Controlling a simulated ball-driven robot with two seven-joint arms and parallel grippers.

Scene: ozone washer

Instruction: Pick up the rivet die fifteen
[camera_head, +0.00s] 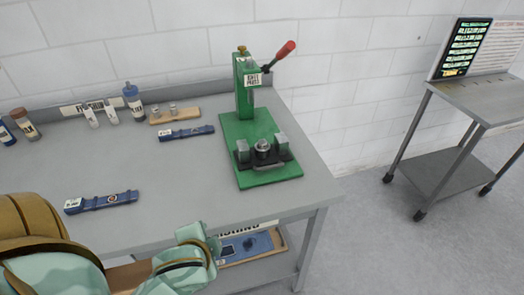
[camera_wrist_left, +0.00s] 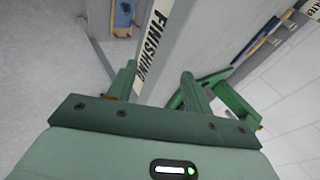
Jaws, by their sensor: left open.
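I cannot pick out the rivet die fifteen for certain, because the labels are too small to read. In the head view two small metal pieces stand on a wooden block (camera_head: 175,115) at the back of the bench. Two labelled blue holders lie on the bench, one near that block (camera_head: 187,132) and one nearer the front (camera_head: 101,201). My left gripper (camera_wrist_left: 158,75) is open and empty in the left wrist view, its fingers by the bench's front edge. In the head view my left arm covers the front left of the bench. My right gripper is not in view.
A green press (camera_head: 262,150) with a red-knobbed lever stands at the right of the bench (camera_head: 150,165). Bottles (camera_head: 133,102) stand at the back. A blue-faced item (camera_head: 249,245) sits on the lower shelf. A grey cart (camera_head: 455,175) stands at right, with clear floor between.

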